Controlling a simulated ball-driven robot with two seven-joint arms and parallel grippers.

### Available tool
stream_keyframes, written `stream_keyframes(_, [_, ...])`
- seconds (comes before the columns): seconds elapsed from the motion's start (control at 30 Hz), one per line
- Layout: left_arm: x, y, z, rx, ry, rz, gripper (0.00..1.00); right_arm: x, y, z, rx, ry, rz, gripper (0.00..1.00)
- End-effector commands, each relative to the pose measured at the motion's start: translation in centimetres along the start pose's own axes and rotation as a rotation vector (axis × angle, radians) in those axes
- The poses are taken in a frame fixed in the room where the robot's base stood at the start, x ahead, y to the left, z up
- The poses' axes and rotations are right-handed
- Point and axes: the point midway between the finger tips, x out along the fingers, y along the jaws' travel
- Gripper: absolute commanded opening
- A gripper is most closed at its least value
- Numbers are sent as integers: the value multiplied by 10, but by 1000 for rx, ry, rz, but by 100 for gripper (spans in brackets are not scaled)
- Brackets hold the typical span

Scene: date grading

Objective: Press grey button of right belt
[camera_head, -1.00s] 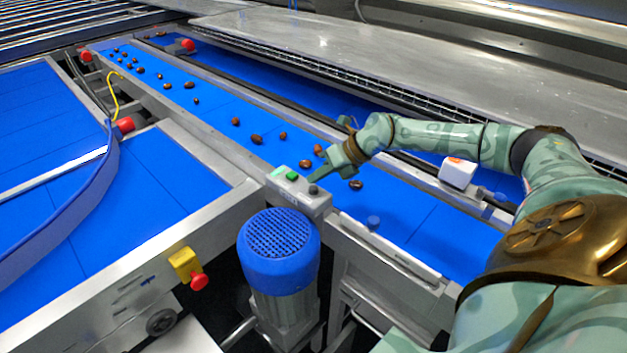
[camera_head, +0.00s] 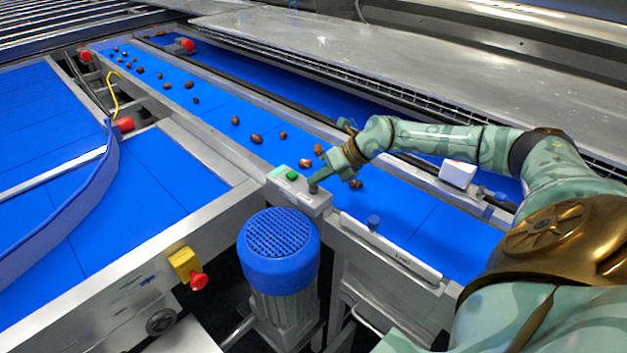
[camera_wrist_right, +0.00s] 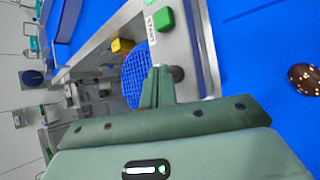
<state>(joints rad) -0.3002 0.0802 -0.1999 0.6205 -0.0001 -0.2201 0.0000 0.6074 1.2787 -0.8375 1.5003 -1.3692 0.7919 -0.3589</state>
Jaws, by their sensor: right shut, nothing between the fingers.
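The control box (camera_head: 300,200) of the right belt sits on the belt's near rail, above a blue motor cover. It carries a green button (camera_head: 292,175) and a dark grey button (camera_head: 313,188). In the right wrist view the green button (camera_wrist_right: 164,18) is near the top, by a START label, and the grey button (camera_wrist_right: 177,73) is beside my fingertips. My right gripper (camera_head: 318,180) is shut and empty, its tips at the grey button and partly covering it in the head view. I cannot tell whether they touch it. My left gripper is not in view.
The blue right belt (camera_head: 410,215) carries several brown dates, some close by my right gripper. The blue motor cover (camera_head: 279,245) stands below the box. A yellow box with a red stop button (camera_head: 198,282) is on the front rail. A white box (camera_head: 457,174) is near my forearm.

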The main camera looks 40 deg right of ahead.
Motion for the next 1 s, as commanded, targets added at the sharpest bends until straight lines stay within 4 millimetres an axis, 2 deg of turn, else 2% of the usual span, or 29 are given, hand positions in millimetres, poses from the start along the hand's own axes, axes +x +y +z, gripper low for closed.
stream_keyframes(1.0, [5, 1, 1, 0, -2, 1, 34, 7, -5, -5, 1, 1, 0, 0])
